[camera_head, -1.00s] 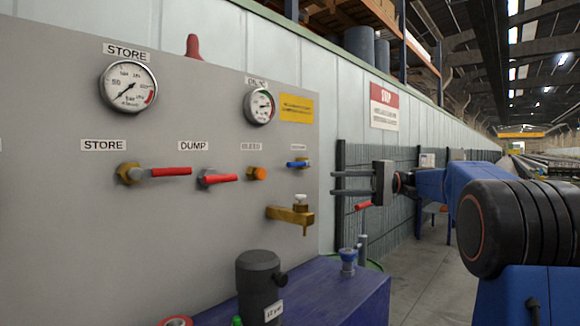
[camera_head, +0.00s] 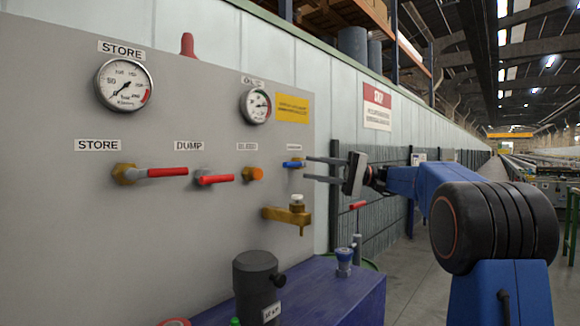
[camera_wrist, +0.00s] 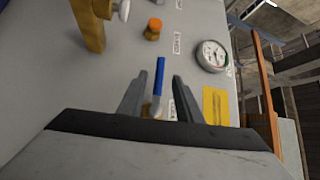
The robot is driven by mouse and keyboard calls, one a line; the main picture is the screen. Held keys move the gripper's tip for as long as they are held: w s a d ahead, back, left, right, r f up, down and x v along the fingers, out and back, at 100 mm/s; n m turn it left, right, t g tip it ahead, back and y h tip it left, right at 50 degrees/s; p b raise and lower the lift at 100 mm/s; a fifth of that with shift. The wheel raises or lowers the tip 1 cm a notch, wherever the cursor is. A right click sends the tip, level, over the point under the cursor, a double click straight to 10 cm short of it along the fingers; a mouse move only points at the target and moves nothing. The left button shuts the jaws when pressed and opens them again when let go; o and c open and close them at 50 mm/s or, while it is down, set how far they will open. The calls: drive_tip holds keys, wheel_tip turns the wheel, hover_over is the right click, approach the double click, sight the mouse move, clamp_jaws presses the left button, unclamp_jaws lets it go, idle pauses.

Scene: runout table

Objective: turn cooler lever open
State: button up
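A small blue lever (camera_head: 292,164) sticks out sideways from the right part of the grey panel (camera_head: 225,220), under a small label too blurred to read. It looks like the cooler lever. My gripper (camera_head: 306,168) is open beside the lever's right end, its two fingers pointing left. In the wrist view the blue lever (camera_wrist: 160,76) runs between the two spread fingers (camera_wrist: 157,90), with a gap on both sides. I see no finger touching it. The lever's base is partly hidden low between the fingers in that view.
A brass tap (camera_head: 290,214) juts out just below the lever, and an orange knob (camera_head: 252,174) sits to its left. Red-handled valves (camera_head: 166,172) are further left. A dark cylinder (camera_head: 257,285) stands below. The aisle at right is free.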

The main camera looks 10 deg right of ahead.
sight(294, 166)
drive_tip(key=a, duration=0.5)
drive_tip(key=w+a+r, duration=0.1)
drive_tip(key=a, duration=0.1)
drive_tip(key=shift+a, duration=0.3)
drive_tip(key=shift+c, duration=0.6)
clamp_jaws()
